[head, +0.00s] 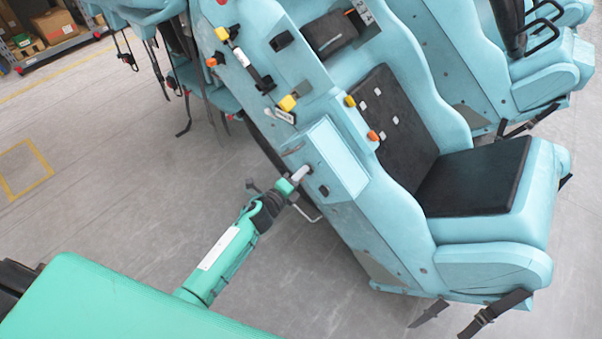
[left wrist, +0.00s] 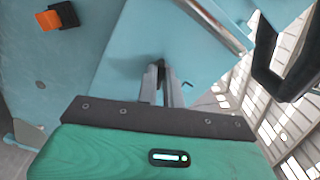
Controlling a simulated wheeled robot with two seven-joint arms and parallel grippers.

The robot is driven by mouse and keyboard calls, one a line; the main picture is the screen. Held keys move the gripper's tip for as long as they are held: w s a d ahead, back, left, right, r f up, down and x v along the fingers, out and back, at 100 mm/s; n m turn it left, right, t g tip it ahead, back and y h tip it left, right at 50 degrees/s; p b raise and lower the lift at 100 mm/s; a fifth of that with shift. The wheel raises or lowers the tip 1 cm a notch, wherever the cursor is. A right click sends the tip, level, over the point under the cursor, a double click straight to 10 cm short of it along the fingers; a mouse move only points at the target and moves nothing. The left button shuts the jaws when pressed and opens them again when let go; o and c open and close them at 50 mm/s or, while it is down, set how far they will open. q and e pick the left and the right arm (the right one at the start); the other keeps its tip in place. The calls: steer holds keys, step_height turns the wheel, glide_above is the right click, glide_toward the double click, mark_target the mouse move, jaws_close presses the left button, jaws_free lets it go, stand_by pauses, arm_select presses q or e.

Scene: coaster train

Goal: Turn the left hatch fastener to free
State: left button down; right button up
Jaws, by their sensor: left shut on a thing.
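The hatch (head: 337,157) is a pale blue panel on the side of the blue seat car, and it looks closed. My left gripper (head: 300,174) reaches in from the lower left and meets the hatch's lower left edge. In the left wrist view my left gripper (left wrist: 161,88) is shut on the left hatch fastener (left wrist: 161,71), a small dark piece against the blue surface. The fingers hide most of the fastener, so I cannot tell its turn angle. My right gripper is not in view.
An orange and black knob (left wrist: 57,17) sits on the panel in the left wrist view. A metal bar (left wrist: 213,24) and a black loop (left wrist: 272,62) stand at the right there. A black-padded seat (head: 475,178) is right of the hatch. Grey floor (head: 110,150) lies open at left.

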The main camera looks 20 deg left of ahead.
arm_select(q)
steer(key=n, duration=0.4)
steer(key=n+p, duration=0.1)
steer(key=n, duration=0.7)
steer(key=shift+f+n, duration=0.3)
steer(key=shift+n, duration=0.1)
stand_by(0.3)
steer(key=c, duration=1.5)
jaws_free()
steer(key=shift+c, duration=0.2)
steer(key=shift+s, duration=0.1)
steer(key=b+v, duration=0.2)
steer(key=v, duration=1.1)
steer(key=shift+s+b, duration=0.35)
steer(key=shift+b, duration=0.05)
steer(key=shift+a, duration=0.1)
